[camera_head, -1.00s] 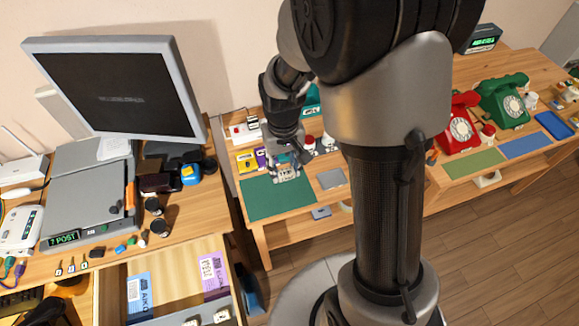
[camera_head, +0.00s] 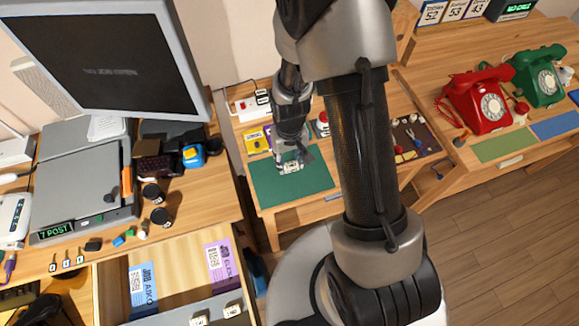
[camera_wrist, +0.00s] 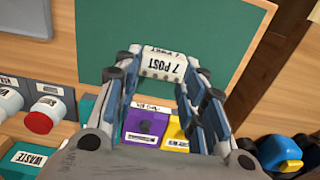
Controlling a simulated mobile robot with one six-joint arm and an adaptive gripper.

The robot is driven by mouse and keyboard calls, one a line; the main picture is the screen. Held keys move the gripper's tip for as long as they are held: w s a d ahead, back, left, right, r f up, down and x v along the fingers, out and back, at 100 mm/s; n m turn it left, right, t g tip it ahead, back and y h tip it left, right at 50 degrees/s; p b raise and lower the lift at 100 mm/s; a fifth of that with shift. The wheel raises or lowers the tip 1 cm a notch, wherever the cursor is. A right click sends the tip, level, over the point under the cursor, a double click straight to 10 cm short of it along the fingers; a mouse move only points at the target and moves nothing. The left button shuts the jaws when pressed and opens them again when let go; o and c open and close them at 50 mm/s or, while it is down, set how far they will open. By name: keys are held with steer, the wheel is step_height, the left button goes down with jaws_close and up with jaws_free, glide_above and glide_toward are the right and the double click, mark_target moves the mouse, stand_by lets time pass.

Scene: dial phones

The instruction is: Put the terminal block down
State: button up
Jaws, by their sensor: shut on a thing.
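The green mat (camera_wrist: 170,22) also shows beyond the block in the wrist view. I cannot tell whether the block touches the mat.
A purple item (camera_wrist: 145,126) and a yellow item (camera_wrist: 176,134) lie behind the mat. A red-capped container (camera_wrist: 42,115) stands nearby. The mat's front is clear. An open drawer (camera_head: 180,275) is at left; red (camera_head: 482,100) and green (camera_head: 540,75) phones are at right.

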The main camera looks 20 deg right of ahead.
mark_target(290, 166)
step_height(290, 166, down, 4)
steer(key=shift+f+b, duration=0.1)
steer(key=shift+b, duration=0.55)
steer(key=o, duration=0.9)
steer(key=shift+c, duration=0.2)
